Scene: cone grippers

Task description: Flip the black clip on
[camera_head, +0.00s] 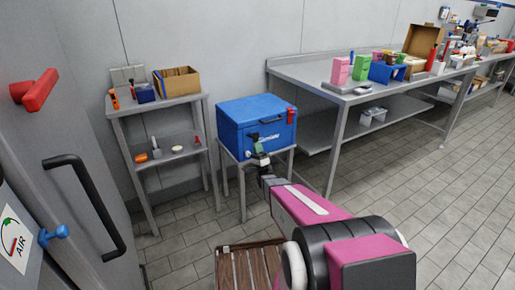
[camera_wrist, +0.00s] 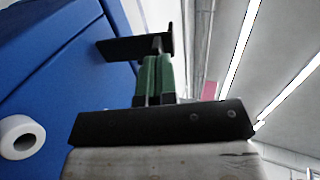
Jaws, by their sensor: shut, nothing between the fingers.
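The blue box (camera_head: 257,115) stands on a small metal stand, with its lid down. A small black clip (camera_head: 254,136) shows on its front face. My gripper (camera_head: 260,158) is in front of that face, just below the clip. In the wrist view my gripper (camera_wrist: 153,62) has its green fingers shut together with nothing between them. A flat black piece (camera_wrist: 122,48), seemingly the clip, sticks out from the blue box at the fingertips. I cannot tell whether the fingers touch it.
A red part (camera_head: 291,115) sits at the box's right side. A white round part (camera_wrist: 20,137) shows on the box in the wrist view. A metal shelf (camera_head: 157,110) stands left, a long workbench (camera_head: 345,97) right. A wooden-slatted stool (camera_head: 250,266) is near my arm.

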